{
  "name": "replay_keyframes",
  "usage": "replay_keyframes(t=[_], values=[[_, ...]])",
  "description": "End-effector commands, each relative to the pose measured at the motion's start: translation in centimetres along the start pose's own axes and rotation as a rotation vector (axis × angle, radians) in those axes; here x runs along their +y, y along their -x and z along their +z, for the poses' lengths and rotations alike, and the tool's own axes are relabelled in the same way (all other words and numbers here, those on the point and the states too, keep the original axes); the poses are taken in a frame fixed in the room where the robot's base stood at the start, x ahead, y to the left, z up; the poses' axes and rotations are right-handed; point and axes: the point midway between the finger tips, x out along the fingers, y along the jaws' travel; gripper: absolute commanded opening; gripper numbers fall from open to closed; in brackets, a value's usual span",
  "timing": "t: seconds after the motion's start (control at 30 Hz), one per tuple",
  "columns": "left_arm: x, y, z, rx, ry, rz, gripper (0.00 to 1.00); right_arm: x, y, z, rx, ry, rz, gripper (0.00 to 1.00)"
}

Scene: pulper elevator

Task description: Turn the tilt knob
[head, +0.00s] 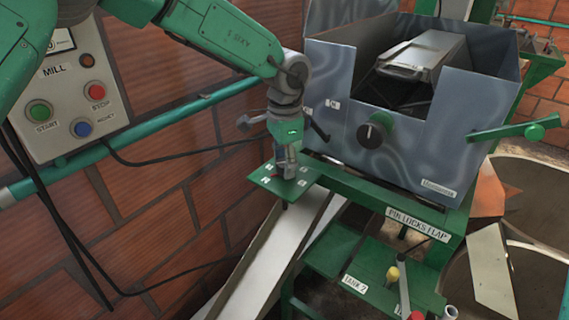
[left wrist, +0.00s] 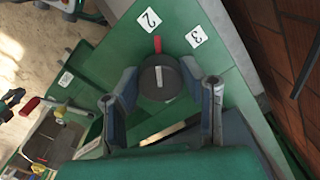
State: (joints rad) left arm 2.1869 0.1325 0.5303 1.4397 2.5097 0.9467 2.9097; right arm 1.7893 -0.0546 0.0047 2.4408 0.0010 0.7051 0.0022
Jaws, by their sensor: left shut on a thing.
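My left gripper (head: 288,172) points down at a small green plate (head: 268,183) with white number labels, beside the grey box. In the left wrist view, its two fingers (left wrist: 166,98) are shut on a dark round knob (left wrist: 158,84) with a white line on top. A red mark (left wrist: 157,44) lies at the knob's edge, near the labels 2 (left wrist: 149,19) and 3 (left wrist: 196,37). In the head view the gripper hides this knob. My right gripper is not in view.
The grey open-topped box (head: 440,160) stands right of my left gripper. A green lever (head: 510,131) sticks out at its right. A white chute (head: 262,262) slopes below the plate. A mill control box (head: 70,85) and a green pipe are on the brick wall at left.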

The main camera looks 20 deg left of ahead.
Motion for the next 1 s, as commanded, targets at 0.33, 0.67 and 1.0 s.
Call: replay_keyframes(t=[0.33,0.67,1.0], values=[[-0.29,0.38,-0.33,0.013,0.124,-0.008,0.07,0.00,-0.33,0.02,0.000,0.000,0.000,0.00],[-0.34,0.46,-0.36,0.015,0.143,-0.008,0.07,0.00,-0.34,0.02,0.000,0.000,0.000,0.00],[-0.25,0.37,-0.26,0.011,0.141,-0.006,0.56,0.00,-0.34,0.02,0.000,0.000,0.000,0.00]])
